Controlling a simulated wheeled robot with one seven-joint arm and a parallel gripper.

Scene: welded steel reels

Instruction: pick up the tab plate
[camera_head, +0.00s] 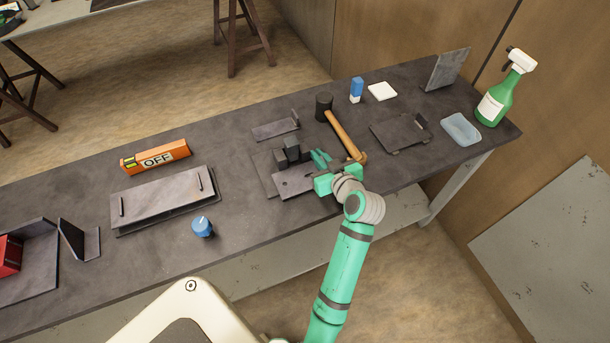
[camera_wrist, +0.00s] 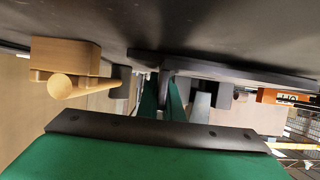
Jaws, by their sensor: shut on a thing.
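The tab plate (camera_head: 293,184) is a dark grey steel plate with small holes, at mid-table in the head view. In the wrist view the plate (camera_wrist: 235,70) shows edge-on, with its narrow tab (camera_wrist: 166,84) between the fingers. My gripper (camera_head: 321,158), with green fingers, is at the plate's right end. In the wrist view my gripper (camera_wrist: 167,97) is shut on the tab. In the head view the fingers and wrist hide the tab and part of that end. I cannot tell whether the plate touches what is beneath it.
Dark blocks (camera_head: 292,149) stand close behind the plate. A hammer (camera_head: 344,135) lies just right of the fingers. Another tabbed plate (camera_head: 395,133) lies further right. The front middle is clear.

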